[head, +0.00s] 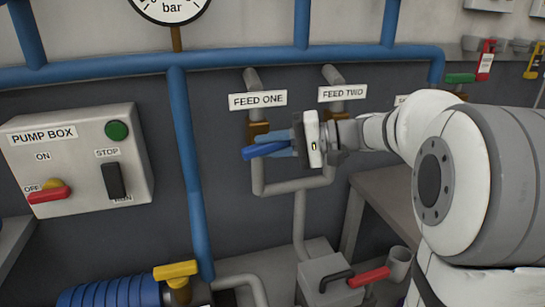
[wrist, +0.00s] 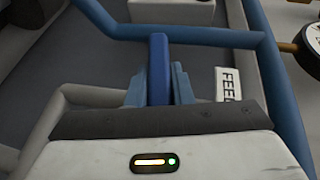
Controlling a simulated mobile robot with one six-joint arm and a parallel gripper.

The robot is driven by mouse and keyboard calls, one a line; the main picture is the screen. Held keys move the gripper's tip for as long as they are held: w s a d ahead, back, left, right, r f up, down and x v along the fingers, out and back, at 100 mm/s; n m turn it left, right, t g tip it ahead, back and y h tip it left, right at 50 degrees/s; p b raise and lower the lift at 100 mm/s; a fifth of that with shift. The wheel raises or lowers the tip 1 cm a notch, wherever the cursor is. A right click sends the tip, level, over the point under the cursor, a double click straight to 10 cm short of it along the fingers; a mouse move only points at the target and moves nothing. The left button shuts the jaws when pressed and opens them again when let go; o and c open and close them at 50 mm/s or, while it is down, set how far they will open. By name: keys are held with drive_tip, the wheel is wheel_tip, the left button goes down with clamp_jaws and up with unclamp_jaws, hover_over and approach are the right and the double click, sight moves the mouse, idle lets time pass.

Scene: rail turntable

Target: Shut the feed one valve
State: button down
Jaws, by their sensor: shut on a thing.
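The feed one valve has a blue lever handle (head: 264,150) on a brass body (head: 258,131), under the FEED ONE label (head: 257,100). The lever points left and slightly toward me, across the grey pipe. My gripper (head: 282,149) comes from the right and is shut on the lever. In the wrist view the blue lever (wrist: 158,70) stands between my two fingers (wrist: 158,88). Part of the FEED ONE label (wrist: 229,85) shows to the right there. My gripper hides the lever's right end and part of the feed two pipe.
The pump box (head: 80,160) is on the left, past a blue vertical pipe (head: 186,160). Below are a yellow-handled valve (head: 176,271) and a red lever (head: 368,277).

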drive_tip(key=shift+f+m+y+b, duration=0.2)
drive_tip(key=shift+m+y+b, duration=0.2)
drive_tip(key=shift+y+b, duration=0.5)
drive_tip(key=shift+y, duration=0.3)
drive_tip(key=c, duration=1.3)
unclamp_jaws()
drive_tip(key=shift+r, duration=0.1)
